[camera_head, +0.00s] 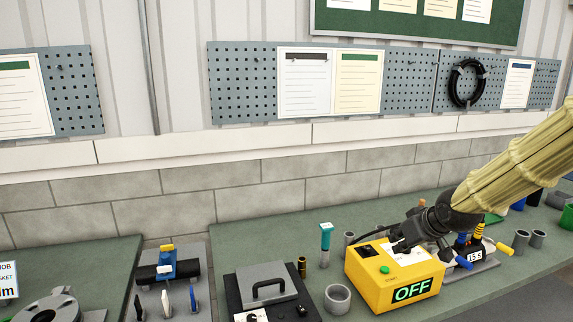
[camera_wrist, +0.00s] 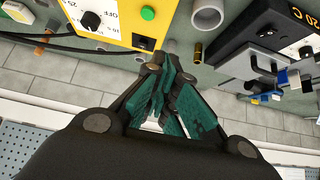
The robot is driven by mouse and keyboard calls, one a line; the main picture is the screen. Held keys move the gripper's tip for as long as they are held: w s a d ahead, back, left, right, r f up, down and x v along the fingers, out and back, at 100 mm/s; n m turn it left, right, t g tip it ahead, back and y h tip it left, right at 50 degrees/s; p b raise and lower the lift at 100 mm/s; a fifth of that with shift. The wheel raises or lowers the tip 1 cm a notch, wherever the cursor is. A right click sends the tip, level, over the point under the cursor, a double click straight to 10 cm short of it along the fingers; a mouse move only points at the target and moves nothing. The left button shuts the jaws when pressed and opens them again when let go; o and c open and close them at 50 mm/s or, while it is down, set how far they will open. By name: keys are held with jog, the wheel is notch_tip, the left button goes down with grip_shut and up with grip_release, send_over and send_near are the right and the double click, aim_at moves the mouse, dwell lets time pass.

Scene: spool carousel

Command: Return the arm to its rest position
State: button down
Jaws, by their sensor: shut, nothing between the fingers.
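My gripper (camera_head: 403,244) is at the lower right of the head view, at the end of my arm in its pale yellow sleeve. It hangs over the top of a yellow box (camera_head: 365,287) with a green button and a display reading OFF. In the wrist view my gripper (camera_wrist: 157,68) has its dark green finger pads together with nothing between them. The yellow box (camera_wrist: 118,36) lies beyond the fingertips there. I cannot tell whether the fingers touch the box.
Left of the yellow box on the green bench (camera_head: 225,240) stand a grey ring (camera_head: 337,299), a teal-topped tool (camera_head: 326,240), a brass cylinder (camera_head: 302,267) and a black device with a handle (camera_head: 262,292). Grey cups (camera_head: 521,240) stand to its right. Pegboards (camera_head: 240,85) hang on the wall behind.

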jog(key=s+a+f+m+g+b, duration=0.15)
jog(key=s+f, duration=0.25)
jog(key=f, duration=0.7)
jog(key=s+a+f+g, duration=0.15)
jog(key=s+f, duration=0.35)
jog(key=f, duration=0.5)
jog(key=s+a+f+m+g, duration=0.1)
jog(key=s+a+f, duration=0.25)
jog(key=f, duration=0.75)
jog(key=s+f+g, duration=0.1)
jog(key=s+f, duration=0.5)
jog(key=s, duration=0.3)
jog(key=s+f+m+g+h+b, duration=0.1)
jog(key=s+f, duration=0.5)
jog(key=s, duration=0.4)
jog(key=s+f+g+h, duration=0.1)
jog(key=s+f, duration=0.5)
jog(key=s, duration=0.3)
jog(key=shift+s+d+f+g+b, duration=0.2)
jog(key=shift+s+f+g+b, duration=0.05)
jog(key=shift+f+g+b, duration=0.1)
